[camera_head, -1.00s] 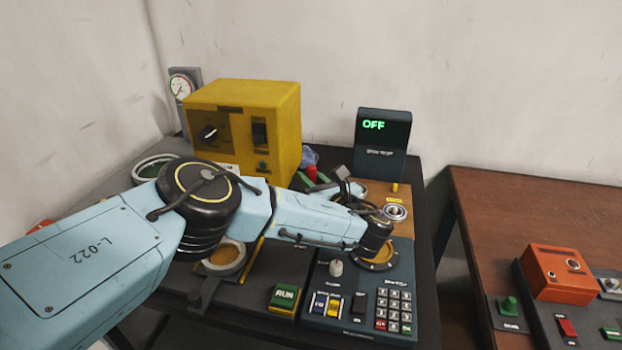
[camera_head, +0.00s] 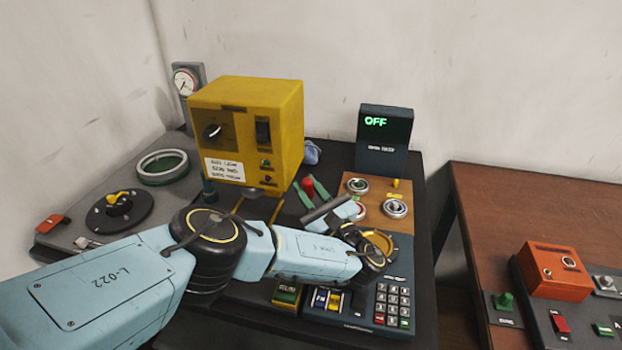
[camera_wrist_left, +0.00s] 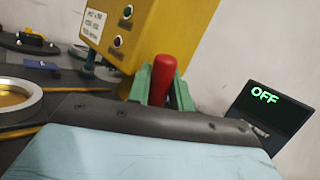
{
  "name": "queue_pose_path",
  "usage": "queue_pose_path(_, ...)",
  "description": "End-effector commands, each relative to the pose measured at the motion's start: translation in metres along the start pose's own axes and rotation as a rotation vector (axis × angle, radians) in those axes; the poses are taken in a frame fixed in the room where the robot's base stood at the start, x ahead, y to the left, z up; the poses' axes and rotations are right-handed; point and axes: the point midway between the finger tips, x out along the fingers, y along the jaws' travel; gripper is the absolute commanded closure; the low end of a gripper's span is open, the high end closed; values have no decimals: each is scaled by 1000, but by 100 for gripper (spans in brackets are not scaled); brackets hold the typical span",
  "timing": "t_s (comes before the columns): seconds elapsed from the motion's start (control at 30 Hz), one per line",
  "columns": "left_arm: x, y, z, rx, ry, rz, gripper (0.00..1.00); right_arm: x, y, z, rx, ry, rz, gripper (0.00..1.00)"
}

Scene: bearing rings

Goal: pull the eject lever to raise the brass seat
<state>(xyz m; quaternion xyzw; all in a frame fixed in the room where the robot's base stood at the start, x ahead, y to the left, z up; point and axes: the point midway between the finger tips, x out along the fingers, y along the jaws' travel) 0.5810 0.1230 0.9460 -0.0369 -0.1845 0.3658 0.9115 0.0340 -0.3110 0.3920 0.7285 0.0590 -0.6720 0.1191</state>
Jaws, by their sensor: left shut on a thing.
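My left gripper (camera_head: 307,190) has green fingers closed around an upright red handle, the eject lever (camera_head: 307,186), just right of the yellow box. The wrist view shows the red lever (camera_wrist_left: 162,78) between both green fingers (camera_wrist_left: 160,85). A pale metal ring with a brass-coloured inside, the brass seat (camera_wrist_left: 12,98), is at the left edge of the wrist view, partly cut off. In the head view my left forearm covers that spot, and the seat's height cannot be told. My right gripper is not in view.
The yellow box (camera_head: 247,130) stands close left of the gripper. A wooden board (camera_head: 376,207) with bearing rings lies to the right, before a display (camera_head: 384,140) reading OFF. A keypad console (camera_head: 395,300) is nearer. An orange box (camera_head: 553,270) stands on the brown table.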

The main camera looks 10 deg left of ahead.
Motion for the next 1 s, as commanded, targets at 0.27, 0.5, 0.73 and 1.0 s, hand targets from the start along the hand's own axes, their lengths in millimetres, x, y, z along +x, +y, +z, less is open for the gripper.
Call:
queue_pose_path(0.27, -4, 4, 0, -35, -35, 4, 100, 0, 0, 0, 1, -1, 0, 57)
queue_pose_path(0.5, -3, 4, 0, -34, -33, 4, 71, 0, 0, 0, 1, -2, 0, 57)
queue_pose_path(0.73, -4, 4, 0, -33, -33, 4, 71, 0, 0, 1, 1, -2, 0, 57)
queue_pose_path(1.0, -23, -4, 0, -34, -30, 5, 71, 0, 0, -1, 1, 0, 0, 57)
